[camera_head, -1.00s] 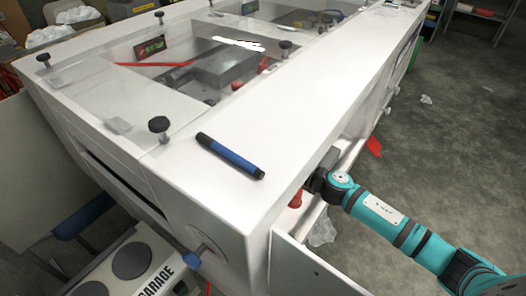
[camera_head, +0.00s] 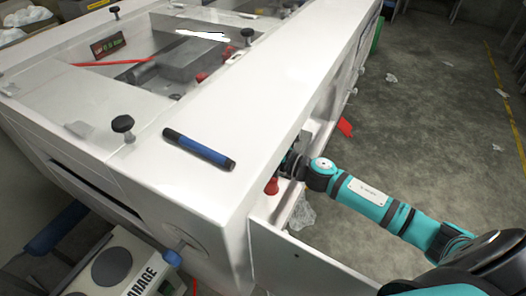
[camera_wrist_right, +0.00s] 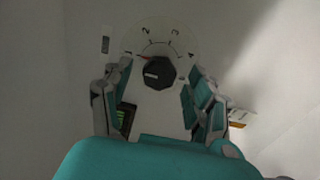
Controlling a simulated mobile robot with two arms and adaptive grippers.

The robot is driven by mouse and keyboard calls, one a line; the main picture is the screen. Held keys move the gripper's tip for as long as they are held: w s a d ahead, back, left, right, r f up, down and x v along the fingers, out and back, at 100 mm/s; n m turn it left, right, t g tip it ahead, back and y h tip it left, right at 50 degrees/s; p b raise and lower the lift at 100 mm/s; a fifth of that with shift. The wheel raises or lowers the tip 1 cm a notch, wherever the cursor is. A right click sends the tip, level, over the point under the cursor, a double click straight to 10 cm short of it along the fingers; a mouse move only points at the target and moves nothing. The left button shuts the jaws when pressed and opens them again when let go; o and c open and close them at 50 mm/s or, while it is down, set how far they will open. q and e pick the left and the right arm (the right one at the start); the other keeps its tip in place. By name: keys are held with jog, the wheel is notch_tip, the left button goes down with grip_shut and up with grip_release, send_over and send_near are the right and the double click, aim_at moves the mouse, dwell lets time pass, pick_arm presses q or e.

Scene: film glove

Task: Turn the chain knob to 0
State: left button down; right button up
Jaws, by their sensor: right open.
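In the right wrist view, a black knob (camera_wrist_right: 155,73) sits in the middle of a pale round dial (camera_wrist_right: 157,37) marked 1, 2, 3 and 4. A red mark shows at the knob's upper left, near the 1. A 0 cannot be made out. My right gripper (camera_wrist_right: 154,80) is open, with one finger left of the knob and one right of it; I see a gap on each side. In the head view my right arm reaches into the open side of the white machine (camera_head: 255,120), and its fingers are hidden there. My left gripper is not in view.
A blue-black marker (camera_head: 199,150) lies on the machine's top. A red knob-like part (camera_head: 271,186) is by the opening, near my right wrist. An open white panel (camera_head: 300,262) stands below my arm. The floor to the right is mostly clear.

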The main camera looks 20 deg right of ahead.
jog(key=v, duration=0.9)
jog(key=shift+s, duration=0.2)
jog(key=shift+d, duration=0.2)
